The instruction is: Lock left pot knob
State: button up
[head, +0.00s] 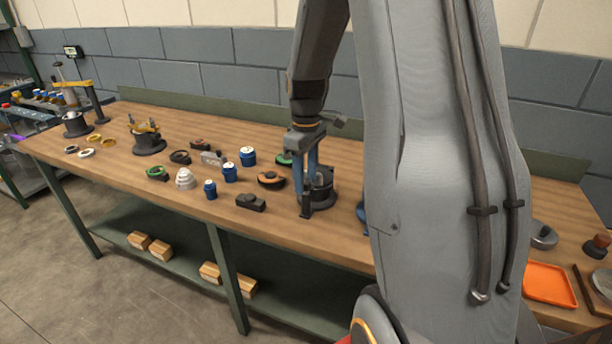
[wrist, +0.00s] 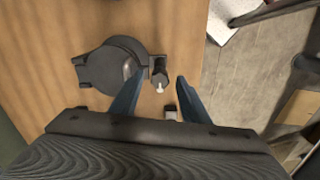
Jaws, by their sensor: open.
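A dark round pot (head: 322,183) stands on the workbench below my gripper (head: 307,188). In the wrist view the same pot (wrist: 112,66) has a closed-looking round top and a side lug. A small dark knob (wrist: 160,72) with a pale tip sits beside the pot's right edge. My gripper (wrist: 160,76) is open, its two blue fingers apart on either side of the knob in that view. I cannot tell whether either finger touches it. In the head view my fingers partly hide the pot, and the knob is not clear there.
The wooden workbench (head: 200,165) holds another dark pot (head: 149,143) with a yellow top, blue jars (head: 229,172), a white stepped part (head: 185,180) and a black block (head: 251,202) left of my gripper. An orange tray (head: 549,285) lies at the right. My arm hides part of the bench.

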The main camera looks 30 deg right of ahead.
jog(key=c, duration=1.1)
jog(key=shift+o, duration=0.2)
jog(key=shift+m, duration=0.3)
jog(key=m+p, duration=0.1)
jog(key=m, duration=0.2)
jog(key=shift+m, duration=0.4)
jog(key=m+p, duration=0.1)
jog(key=m, duration=0.8)
jog(key=shift+d, duration=0.1)
jog(key=m, duration=0.4)
jog(key=shift+p, duration=0.35)
jog(key=shift+m, duration=0.4)
